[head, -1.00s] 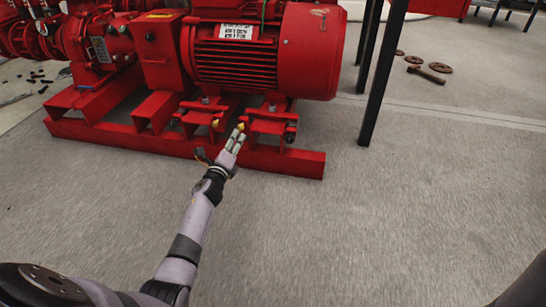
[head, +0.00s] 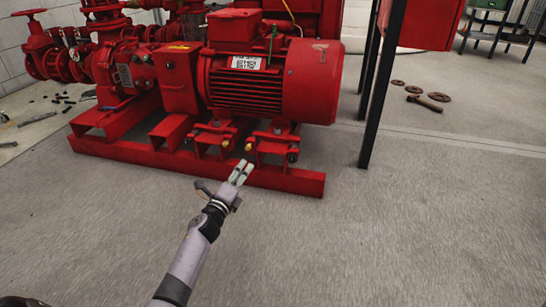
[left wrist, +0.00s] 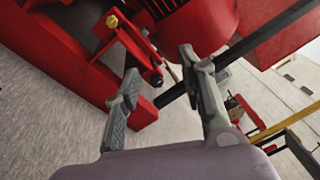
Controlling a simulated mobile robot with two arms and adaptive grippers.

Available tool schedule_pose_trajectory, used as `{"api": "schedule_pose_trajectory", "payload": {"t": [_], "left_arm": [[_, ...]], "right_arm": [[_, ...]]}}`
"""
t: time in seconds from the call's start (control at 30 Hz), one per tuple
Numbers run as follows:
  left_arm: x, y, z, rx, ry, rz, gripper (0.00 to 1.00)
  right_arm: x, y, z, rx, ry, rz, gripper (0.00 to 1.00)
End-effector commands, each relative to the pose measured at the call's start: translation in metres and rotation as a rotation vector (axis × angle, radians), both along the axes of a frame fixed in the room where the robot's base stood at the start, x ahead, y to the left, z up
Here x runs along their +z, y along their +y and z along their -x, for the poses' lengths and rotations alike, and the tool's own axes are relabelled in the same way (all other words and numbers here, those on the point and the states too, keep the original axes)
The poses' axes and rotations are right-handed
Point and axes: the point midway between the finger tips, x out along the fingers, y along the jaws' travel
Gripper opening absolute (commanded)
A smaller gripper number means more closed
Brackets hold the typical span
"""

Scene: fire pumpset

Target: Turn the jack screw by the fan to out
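The red motor (head: 258,78) stands on a red base frame, with its rounded fan cover (head: 314,82) at the right end. A brass-coloured screw head (head: 249,147) sits at the motor foot by the fan end; a brass head also shows in the left wrist view (left wrist: 112,21). A dark screw head (head: 293,157) is on the right side of the same foot. My left gripper (head: 242,170) is just in front of and below the brass head, apart from it. Its two fingers are spread, with nothing between them. My right gripper is out of view.
The red base rail (head: 290,182) runs low in front of the motor. A dark post (head: 383,90) stands to the right. Loose rings and a bolt (head: 425,103) lie on the floor beyond it. The floor in front is clear.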

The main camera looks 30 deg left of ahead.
Motion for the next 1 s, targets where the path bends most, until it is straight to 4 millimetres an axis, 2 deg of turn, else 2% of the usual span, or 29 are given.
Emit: {"api": "schedule_pose_trajectory", "payload": {"t": [0.7, 1.0], "left_arm": [[0.097, -0.101, 0.030, -0.276, -0.164, 0.286, 0.38], [0.123, -0.127, 0.042, -0.355, -0.204, 0.369, 0.38]], "right_arm": [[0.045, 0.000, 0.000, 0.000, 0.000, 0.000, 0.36], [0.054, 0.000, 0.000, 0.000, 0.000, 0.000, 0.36]]}}
